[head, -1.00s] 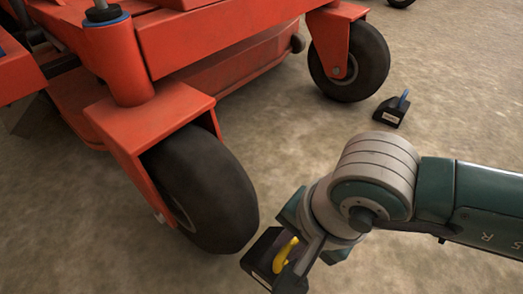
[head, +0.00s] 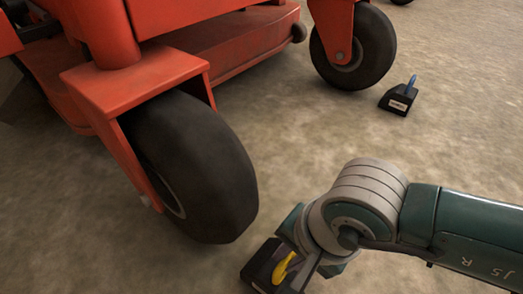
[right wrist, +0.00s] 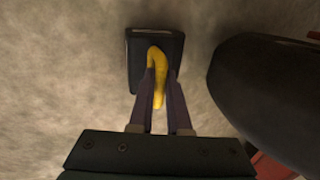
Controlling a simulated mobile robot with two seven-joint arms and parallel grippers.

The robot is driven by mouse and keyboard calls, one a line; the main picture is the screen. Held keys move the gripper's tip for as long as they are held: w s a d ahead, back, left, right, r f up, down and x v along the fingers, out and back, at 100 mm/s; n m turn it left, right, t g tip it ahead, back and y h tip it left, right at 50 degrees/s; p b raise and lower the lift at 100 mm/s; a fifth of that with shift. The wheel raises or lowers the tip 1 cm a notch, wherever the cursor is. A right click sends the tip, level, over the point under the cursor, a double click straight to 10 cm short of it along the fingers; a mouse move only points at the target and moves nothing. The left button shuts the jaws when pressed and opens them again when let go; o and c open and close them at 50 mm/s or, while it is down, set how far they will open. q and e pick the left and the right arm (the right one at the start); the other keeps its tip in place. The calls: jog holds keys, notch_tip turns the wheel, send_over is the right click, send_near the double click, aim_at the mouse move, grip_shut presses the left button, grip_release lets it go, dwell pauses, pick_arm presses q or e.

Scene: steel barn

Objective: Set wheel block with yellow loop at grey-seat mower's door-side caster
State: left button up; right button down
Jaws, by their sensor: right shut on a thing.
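The black wheel block (head: 257,268) with its yellow loop (head: 284,268) is at the bottom of the head view, just in front of the near caster wheel (head: 195,165) of the red mower. My right gripper (head: 300,272) is shut on the yellow loop. In the right wrist view the fingers (right wrist: 157,90) pinch the loop (right wrist: 157,66), with the block (right wrist: 133,62) beyond them. A gap of bare floor separates the block from the caster tyre (right wrist: 270,90). I cannot tell whether the block touches the floor. My left gripper is not in view. The mower's seat is out of view.
A second black block with a blue loop (head: 399,97) stands on the floor beside the mower's other caster (head: 354,48). The red mower deck (head: 225,45) lies between the casters. The concrete floor (head: 290,130) is clear between the casters.

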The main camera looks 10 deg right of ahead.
jog(key=c, duration=0.9)
grip_release()
jog(key=shift+o, duration=0.2)
